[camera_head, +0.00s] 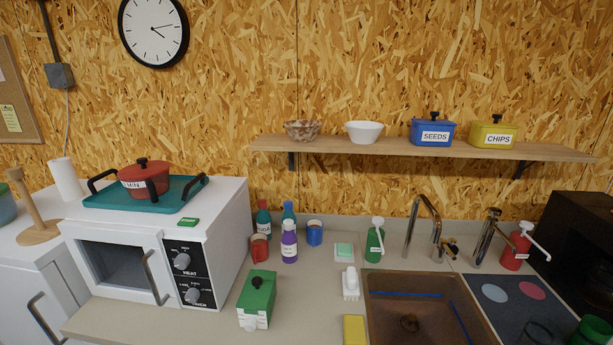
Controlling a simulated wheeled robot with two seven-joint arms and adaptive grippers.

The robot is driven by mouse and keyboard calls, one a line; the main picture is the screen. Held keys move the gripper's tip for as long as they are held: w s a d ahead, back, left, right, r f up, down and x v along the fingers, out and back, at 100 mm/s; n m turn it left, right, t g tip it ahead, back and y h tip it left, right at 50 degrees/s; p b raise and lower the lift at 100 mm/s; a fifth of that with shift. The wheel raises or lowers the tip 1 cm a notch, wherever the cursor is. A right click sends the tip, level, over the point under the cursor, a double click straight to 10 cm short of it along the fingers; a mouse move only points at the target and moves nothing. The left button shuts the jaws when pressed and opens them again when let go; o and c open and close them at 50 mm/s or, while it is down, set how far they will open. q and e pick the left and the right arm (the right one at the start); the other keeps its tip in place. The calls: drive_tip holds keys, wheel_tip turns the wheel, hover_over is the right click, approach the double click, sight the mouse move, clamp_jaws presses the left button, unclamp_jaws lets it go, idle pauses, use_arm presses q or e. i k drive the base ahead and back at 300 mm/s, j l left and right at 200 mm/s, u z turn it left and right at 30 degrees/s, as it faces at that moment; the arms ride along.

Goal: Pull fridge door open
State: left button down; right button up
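A white cabinet-like unit at the lower left, which looks like the fridge (18,285), stands left of the microwave. Its door front carries a dark curved bar handle (42,318). The door looks shut, but its lower part is cut off by the picture edge. Neither of my grippers shows in the head view.
A white microwave (215,225) with a handle and two knobs stands right of the fridge, bearing a teal tray (100,200) and red pot (145,178). A wooden holder (38,232) and white roll (66,180) stand at the left. Bottles, a green carton (257,298) and a sink (415,315) occupy the counter.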

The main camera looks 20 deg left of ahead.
sight(42, 323)
drive_tip(key=u, duration=2.6)
